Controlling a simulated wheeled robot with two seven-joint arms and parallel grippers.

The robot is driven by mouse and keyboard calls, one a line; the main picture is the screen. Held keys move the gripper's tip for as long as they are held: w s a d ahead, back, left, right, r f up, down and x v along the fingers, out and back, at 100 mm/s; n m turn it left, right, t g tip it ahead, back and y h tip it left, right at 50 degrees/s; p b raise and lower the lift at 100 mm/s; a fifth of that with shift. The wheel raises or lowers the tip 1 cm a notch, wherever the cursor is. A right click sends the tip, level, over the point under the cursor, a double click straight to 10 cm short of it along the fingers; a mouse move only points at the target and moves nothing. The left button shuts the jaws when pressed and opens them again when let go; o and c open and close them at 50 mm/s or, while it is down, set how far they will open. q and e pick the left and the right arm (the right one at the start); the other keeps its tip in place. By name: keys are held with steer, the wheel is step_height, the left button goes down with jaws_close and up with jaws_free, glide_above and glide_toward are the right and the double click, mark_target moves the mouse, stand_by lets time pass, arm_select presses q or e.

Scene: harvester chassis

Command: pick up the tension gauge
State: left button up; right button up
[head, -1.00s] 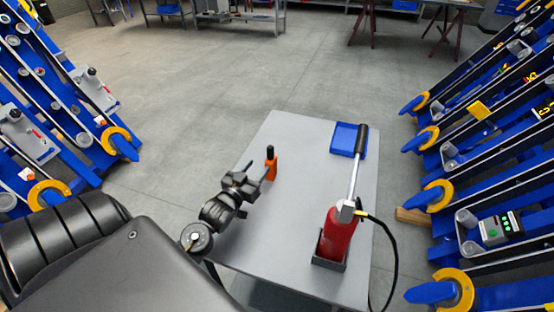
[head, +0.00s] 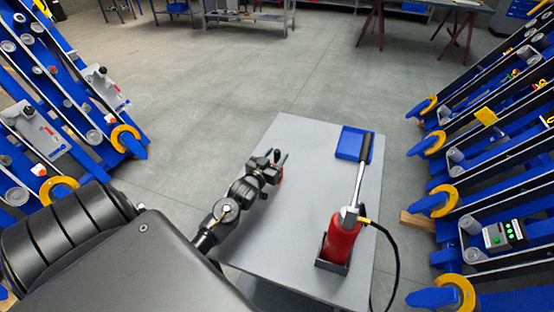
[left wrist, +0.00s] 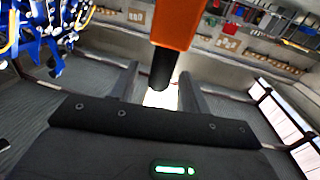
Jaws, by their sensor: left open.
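The tension gauge, orange with a black end, is mostly hidden behind my left gripper (head: 278,163) in the head view. Only a small orange-red patch of the gauge (head: 280,175) shows there, over the left part of the grey table. In the left wrist view the orange body of the gauge (left wrist: 177,22) comes in from the top, and its black end points down between the two open fingers of my left gripper (left wrist: 158,88). I see no finger closed on it. My right gripper is not in view.
On the grey table (head: 300,260), a red cylinder with a lever and black hose (head: 340,240) stands in a dark holder at the right front. A blue tray (head: 349,143) lies at the back right. Blue racks (head: 490,190) stand on both sides.

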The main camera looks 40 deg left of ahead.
arm_select(q)
steer(key=shift+w+a, duration=0.1)
steer(key=shift+w, duration=0.55)
jaws_close()
